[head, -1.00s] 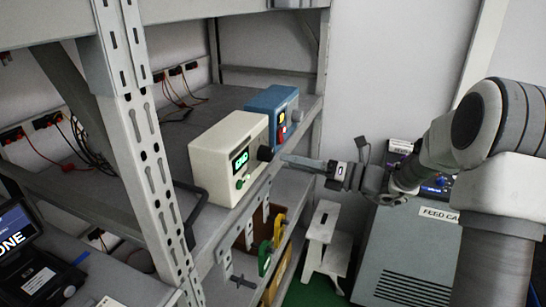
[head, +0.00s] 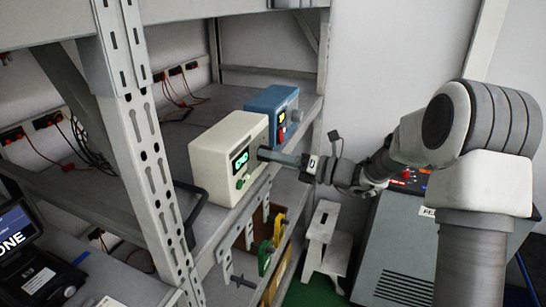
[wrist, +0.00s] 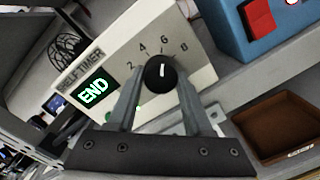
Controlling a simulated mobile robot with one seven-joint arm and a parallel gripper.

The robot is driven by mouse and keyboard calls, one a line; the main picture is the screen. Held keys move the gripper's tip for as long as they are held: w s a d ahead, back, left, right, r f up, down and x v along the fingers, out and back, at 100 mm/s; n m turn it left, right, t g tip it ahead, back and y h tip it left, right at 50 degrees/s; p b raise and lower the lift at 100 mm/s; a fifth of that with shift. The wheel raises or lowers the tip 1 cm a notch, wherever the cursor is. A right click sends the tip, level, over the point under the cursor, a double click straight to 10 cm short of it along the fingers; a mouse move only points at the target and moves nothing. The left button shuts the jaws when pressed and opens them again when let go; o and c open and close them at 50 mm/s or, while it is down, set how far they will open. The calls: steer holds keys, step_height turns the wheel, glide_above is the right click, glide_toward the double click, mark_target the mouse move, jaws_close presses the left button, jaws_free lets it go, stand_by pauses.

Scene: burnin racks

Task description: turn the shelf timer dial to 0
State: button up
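The shelf timer (head: 214,164) is a cream box on the rack shelf. In the wrist view its panel (wrist: 195,78) is tilted, and its green display (wrist: 94,90) reads END. The black dial (wrist: 160,75) has a white mark pointing up in the picture, roughly toward the 6. The 2, 4, 6 and 8 are readable; the 0 is not visible. My gripper (wrist: 160,68) is open with one finger on each side of the dial; I cannot tell whether they touch it. In the head view my gripper (head: 275,155) reaches the timer's front from the right.
A blue box (head: 270,105) with a red switch stands beside the timer, farther along the shelf. A rack upright (head: 150,150) stands left of the timer. Below are green and yellow hanging items and a grey step stool (head: 322,240). A grey cabinet (head: 385,250) stands at the right.

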jaws_close()
steer(key=shift+f+n+b, duration=0.1)
steer(key=shift+n+b, duration=0.25)
steer(key=shift+n, duration=0.05)
steer(key=shift+w+d+n+g+y+b, duration=0.1)
steer(key=shift+n+g+y+b, duration=0.05)
steer(key=shift+n+b, duration=3.7)
steer(key=shift+w+a+n+g+y+b, duration=0.1)
steer(key=shift+n+g+y+b, duration=0.1)
steer(key=shift+n+b, duration=3.6)
steer(key=shift+w+d+n+g+y+b, duration=0.1)
steer(key=shift+n+g+y+b, duration=0.05)
steer(key=shift+n+b, duration=3.7)
steer(key=shift+n+p, duration=0.35)
steer(key=shift+n, duration=0.25)
steer(key=o, duration=0.8)
jaws_free()
